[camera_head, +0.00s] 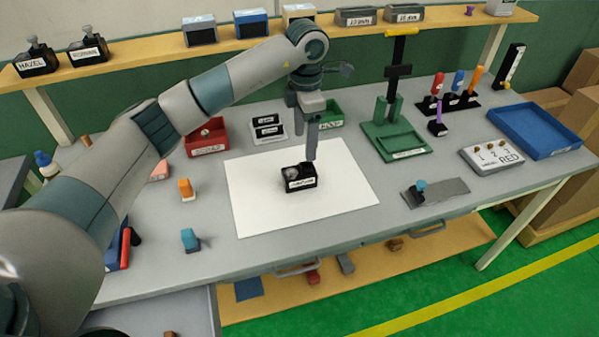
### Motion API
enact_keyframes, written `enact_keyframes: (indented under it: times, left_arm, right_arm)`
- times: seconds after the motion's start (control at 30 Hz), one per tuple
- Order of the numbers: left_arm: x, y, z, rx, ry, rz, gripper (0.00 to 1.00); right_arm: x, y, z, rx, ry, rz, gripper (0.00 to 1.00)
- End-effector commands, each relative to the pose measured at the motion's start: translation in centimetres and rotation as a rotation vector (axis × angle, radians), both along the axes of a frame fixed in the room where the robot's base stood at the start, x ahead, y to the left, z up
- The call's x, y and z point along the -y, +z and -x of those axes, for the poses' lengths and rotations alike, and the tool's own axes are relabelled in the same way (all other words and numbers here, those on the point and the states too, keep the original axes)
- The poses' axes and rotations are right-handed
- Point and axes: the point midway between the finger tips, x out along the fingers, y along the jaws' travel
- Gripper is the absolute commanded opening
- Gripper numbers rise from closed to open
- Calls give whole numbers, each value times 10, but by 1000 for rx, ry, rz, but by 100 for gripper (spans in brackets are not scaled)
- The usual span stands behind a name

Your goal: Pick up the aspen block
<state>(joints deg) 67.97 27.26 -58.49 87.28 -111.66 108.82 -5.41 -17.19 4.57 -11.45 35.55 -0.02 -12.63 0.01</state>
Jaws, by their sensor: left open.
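A black block (299,179) with a white label sits on the white sheet (350,195) in the middle of the bench. Its label is too small to read surely, so I cannot tell if it is the aspen block. My left gripper (305,137) points down above and just behind it, open, with nothing between its fingers. One fingertip shows close to the block's upper right edge; I cannot tell if it touches. Two more black blocks, labelled HAZEL (37,61) and ROWAN (88,50), stand on the back shelf. My right gripper is out of view.
Behind the sheet are a red bin (206,139), labelled black-and-white boxes (268,128) and a green bin (330,115). A green press stand (398,143) rises to the right, with a blue tray (537,128) beyond. The sheet around the block is clear.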

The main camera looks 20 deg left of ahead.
Motion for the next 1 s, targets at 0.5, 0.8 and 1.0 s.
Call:
enact_keyframes:
  times: [0.5, 0.8, 1.0]
  left_arm:
    - [0, -55, 0, 0, 0, 1, 66]
    - [0, -55, 0, -1, 0, 1, 66]
    - [-2, -64, 1, -3, -1, 1, 66]
  right_arm:
    - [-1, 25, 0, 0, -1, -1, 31]
    - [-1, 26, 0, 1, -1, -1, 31]
    - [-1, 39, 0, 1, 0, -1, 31]
